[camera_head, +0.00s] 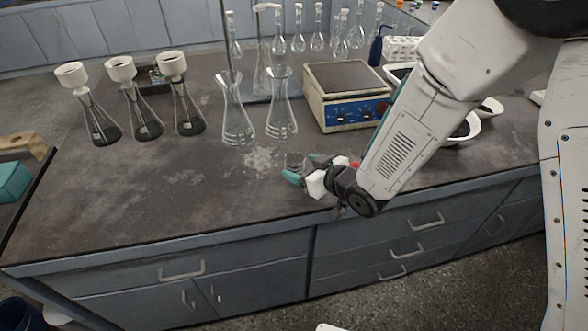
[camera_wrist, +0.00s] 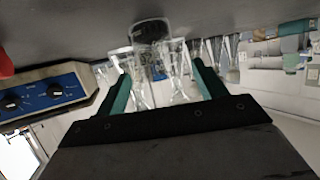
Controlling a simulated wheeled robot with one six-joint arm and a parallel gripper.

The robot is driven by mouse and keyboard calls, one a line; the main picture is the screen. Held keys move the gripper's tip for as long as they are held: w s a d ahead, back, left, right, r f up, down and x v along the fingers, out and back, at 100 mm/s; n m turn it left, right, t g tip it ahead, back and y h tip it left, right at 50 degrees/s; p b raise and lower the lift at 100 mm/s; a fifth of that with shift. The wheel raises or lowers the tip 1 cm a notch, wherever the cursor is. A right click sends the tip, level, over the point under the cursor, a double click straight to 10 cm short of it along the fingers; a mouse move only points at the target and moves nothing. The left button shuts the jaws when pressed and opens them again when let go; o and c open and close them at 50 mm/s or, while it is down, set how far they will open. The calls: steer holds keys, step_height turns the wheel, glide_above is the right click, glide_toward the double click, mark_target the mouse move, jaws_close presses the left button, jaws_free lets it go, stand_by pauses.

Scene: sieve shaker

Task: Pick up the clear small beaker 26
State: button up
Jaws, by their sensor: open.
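The clear small beaker (camera_head: 294,160) stands on the dark bench top near its front middle. My gripper (camera_head: 303,168) is low over the bench at the beaker, its teal fingers apart. In the wrist view the beaker (camera_wrist: 150,31) appears as a glassy, dark-looking cylinder just beyond the fingertips, roughly centred between them. The open gripper (camera_wrist: 160,75) holds nothing there. The fingers and wrist hide part of the beaker in the head view, and I cannot tell whether either finger touches it.
Two clear flasks (camera_head: 237,118) stand behind the beaker. A balance with blue panel (camera_head: 358,113) is behind right. Several funnel-topped flasks (camera_head: 142,118) with dark contents stand at left. Volumetric flasks (camera_head: 298,42) line the back. The front left of the bench (camera_head: 130,190) is clear.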

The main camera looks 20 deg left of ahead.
mark_target(301, 165)
steer(key=x, duration=0.4)
steer(key=shift+w+a+f, duration=0.1)
steer(key=shift+w+f, duration=0.15)
steer(key=c, duration=1.1)
steer(key=shift+r, duration=0.25)
